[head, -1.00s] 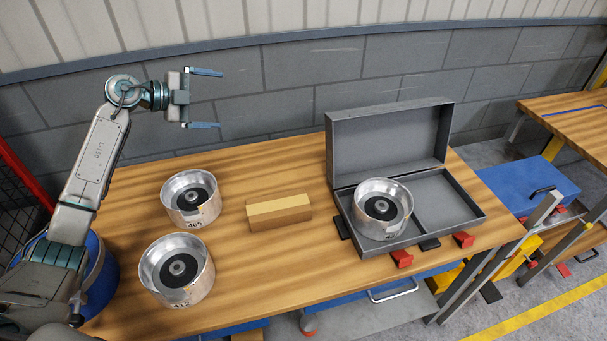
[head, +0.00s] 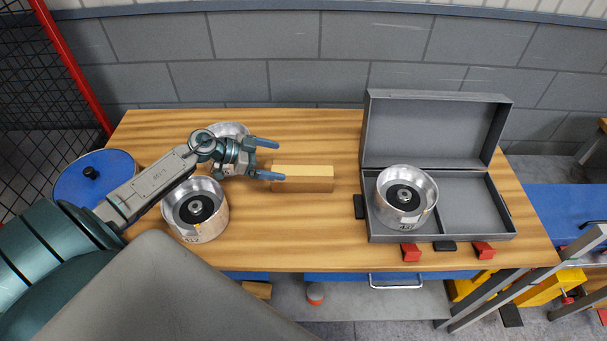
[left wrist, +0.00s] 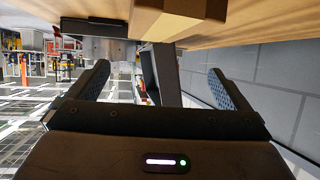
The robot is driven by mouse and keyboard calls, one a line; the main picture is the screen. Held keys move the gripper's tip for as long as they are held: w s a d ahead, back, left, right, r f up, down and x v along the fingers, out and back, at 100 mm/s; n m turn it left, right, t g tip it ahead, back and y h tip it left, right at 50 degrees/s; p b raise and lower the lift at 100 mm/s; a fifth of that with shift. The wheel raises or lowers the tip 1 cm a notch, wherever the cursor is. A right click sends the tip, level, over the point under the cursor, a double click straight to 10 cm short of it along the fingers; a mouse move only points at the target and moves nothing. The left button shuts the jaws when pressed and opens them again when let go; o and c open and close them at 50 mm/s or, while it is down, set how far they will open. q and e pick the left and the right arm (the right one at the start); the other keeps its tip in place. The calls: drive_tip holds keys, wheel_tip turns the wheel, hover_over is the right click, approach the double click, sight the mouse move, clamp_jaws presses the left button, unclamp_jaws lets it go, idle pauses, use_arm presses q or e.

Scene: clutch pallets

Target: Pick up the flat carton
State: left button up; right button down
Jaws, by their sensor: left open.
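The flat carton (head: 304,184) is a small tan box with a paler top, lying on the wooden table left of the grey case. My left gripper (head: 272,160) is open and empty, just left of the carton in the head view, with its fingers pointing right toward it. In the left wrist view the carton (left wrist: 180,18) shows at the top edge, beyond and above the open fingers (left wrist: 158,85), partly cut off by the frame. My right gripper is not in view.
A grey open case (head: 484,237) on the right holds a metal clutch drum (head: 407,198). A second drum (head: 196,213) stands by my left forearm, and a third (head: 228,130) is partly hidden behind the gripper. Table space is clear in front of the carton.

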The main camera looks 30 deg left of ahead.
sight(298, 171)
use_arm(q)
drive_tip(key=f, duration=0.2)
drive_tip(key=d+f, duration=0.1)
drive_tip(key=shift+w+f+p, duration=0.15)
drive_tip(key=shift+w+p, duration=0.25)
drive_tip(key=shift+w+d+f, duration=0.3)
drive_tip(key=shift+w+d, duration=0.1)
drive_tip(key=shift+d, duration=0.05)
drive_tip(key=p+x, duration=0.1)
drive_tip(key=x, duration=0.3)
drive_tip(key=shift+w+d+p, duration=0.1)
drive_tip(key=shift+d+p, duration=0.05)
drive_tip(key=shift+p, duration=0.25)
drive_tip(key=shift+w+d+f, duration=0.2)
drive_tip(key=shift+d+f, duration=0.05)
drive_tip(key=shift+f, duration=0.05)
drive_tip(key=shift+a, duration=0.1)
drive_tip(key=c, duration=0.9)
drive_tip(key=shift+c, duration=0.3)
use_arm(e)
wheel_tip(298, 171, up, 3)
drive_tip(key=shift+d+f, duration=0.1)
